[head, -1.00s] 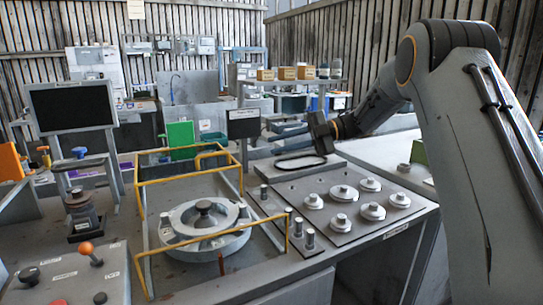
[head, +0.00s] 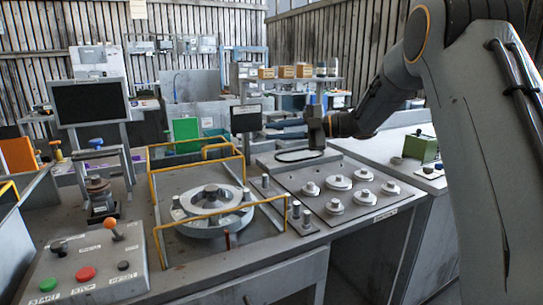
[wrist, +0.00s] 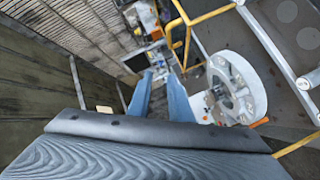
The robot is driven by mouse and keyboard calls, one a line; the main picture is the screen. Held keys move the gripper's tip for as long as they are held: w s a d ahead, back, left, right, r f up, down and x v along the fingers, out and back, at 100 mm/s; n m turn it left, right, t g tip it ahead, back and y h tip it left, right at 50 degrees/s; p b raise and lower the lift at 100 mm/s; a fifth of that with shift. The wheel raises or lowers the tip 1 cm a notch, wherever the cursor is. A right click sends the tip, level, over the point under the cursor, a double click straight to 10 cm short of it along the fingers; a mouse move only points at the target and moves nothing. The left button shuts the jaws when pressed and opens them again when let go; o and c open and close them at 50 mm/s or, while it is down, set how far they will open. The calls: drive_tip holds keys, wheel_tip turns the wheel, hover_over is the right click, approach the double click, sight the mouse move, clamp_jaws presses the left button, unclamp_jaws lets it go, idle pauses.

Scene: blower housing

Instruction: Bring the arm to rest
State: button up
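My gripper (head: 287,130) is at the end of my arm, which reaches in from the right in the head view. Its blue fingers point left, above the back of the workbench. In the wrist view the two fingers of my gripper (wrist: 161,76) stand apart with a clear gap and nothing between them. The round grey blower housing (head: 212,222) sits inside a yellow rail frame (head: 160,215), to the left of and nearer than the gripper. A white round part, apparently this housing, shows right of the fingers in the wrist view (wrist: 238,90).
A plate (head: 335,222) with several round metal parts lies right of the housing. A black oval ring (head: 300,156) lies behind it, below the gripper. A button panel (head: 85,265) is at front left. A monitor (head: 90,102) stands at left, a green box (head: 421,148) at right.

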drive_tip(key=w+d+f+m+t+h, duration=0.25)
drive_tip(key=d+m+t+h, duration=0.75)
drive_tip(key=m, duration=0.5)
drive_tip(key=s+d+f+m+g+h, duration=0.2)
drive_tip(key=s+d+f+m+h, duration=0.2)
drive_tip(key=s+d+f+m, duration=0.25)
drive_tip(key=s+f+m+g+h, duration=0.1)
drive_tip(key=s+f+m+g, duration=0.2)
drive_tip(key=s, duration=1.5)
drive_tip(key=s+d+f+m+g+h, duration=0.1)
drive_tip(key=s+f+m+g, duration=0.2)
drive_tip(key=s+f+g, duration=0.5)
drive_tip(key=s+f, duration=0.3)
drive_tip(key=s, duration=0.7)
drive_tip(key=shift+d+f, duration=0.15)
drive_tip(key=shift+f, duration=0.05)
